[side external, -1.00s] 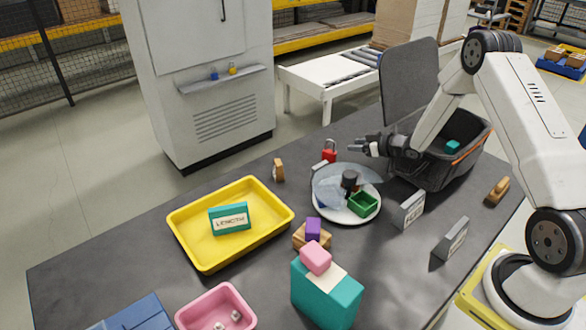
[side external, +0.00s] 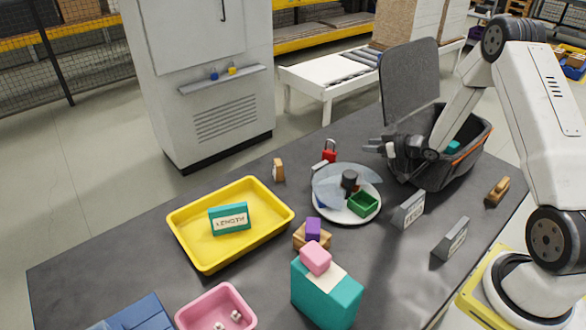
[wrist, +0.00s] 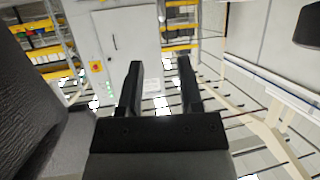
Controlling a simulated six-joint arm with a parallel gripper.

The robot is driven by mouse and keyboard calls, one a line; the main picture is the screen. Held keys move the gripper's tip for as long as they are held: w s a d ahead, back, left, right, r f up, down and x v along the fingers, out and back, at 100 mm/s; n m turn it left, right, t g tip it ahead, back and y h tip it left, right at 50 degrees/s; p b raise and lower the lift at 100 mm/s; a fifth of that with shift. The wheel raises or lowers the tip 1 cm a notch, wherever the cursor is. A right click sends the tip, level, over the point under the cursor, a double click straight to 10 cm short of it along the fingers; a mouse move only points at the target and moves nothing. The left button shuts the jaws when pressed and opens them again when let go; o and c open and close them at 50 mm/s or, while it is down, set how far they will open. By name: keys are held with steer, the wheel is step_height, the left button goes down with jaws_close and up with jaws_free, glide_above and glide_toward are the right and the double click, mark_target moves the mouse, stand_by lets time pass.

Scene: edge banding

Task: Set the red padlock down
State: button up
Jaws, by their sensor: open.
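The red padlock (side external: 329,154) stands upright on the dark table, behind the round white plate with the clear cover. A small pale block (side external: 320,165) lies close in front of it. The padlock does not show in the wrist view.
The plate (side external: 347,216) holds a green box under a tilted clear cover. A yellow tray (side external: 183,232), a wooden block (side external: 278,170) and grey label stands (side external: 408,210) are nearby. The table's far left is clear.

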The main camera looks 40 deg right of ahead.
steer(key=s+a+r+m+g+h, duration=0.1)
steer(key=s+a+r+g+h, duration=0.15)
steer(key=a, duration=0.25)
steer(key=s+a+r+m+g+h, duration=0.1)
steer(key=s+a+r+g, duration=0.1)
steer(key=a+r+g, duration=0.3)
steer(key=s+a+r+g, duration=0.1)
steer(key=s+a+g, duration=0.2)
steer(key=s+a, duration=0.9)
steer(key=s+y, duration=0.1)
steer(key=s, duration=0.2)
steer(key=shift+s+a+r, duration=0.15)
steer(key=shift+s+a, duration=0.1)
steer(key=shift+s, duration=0.05)
